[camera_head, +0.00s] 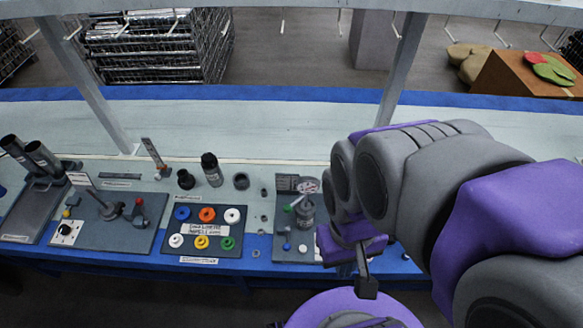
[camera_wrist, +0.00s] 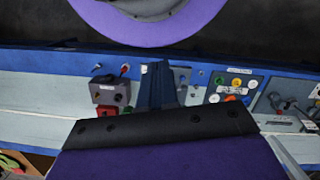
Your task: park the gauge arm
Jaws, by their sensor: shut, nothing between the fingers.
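My gripper (camera_wrist: 157,85) is shut and empty, seen as dark fingers in the middle of the wrist view. In the head view my arm covers the right side, and the gripper is small and partly hidden. A dark board (camera_head: 90,232) at left carries a post with a slanted grey arm (camera_head: 91,191), which may be the gauge arm. A red knob (camera_head: 138,203) stands beside it. My gripper is well to the right of this board, apart from it. The board also shows at the right edge of the wrist view, where the slanted arm is not clear.
A panel of coloured rings (camera_head: 205,230) lies right of that board. A stand with a green handle (camera_head: 296,203) is nearer my arm. Two black tubes (camera_head: 42,157) stand at far left. A grey box (camera_wrist: 110,92) with red parts shows in the wrist view. The bench's back strip is clear.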

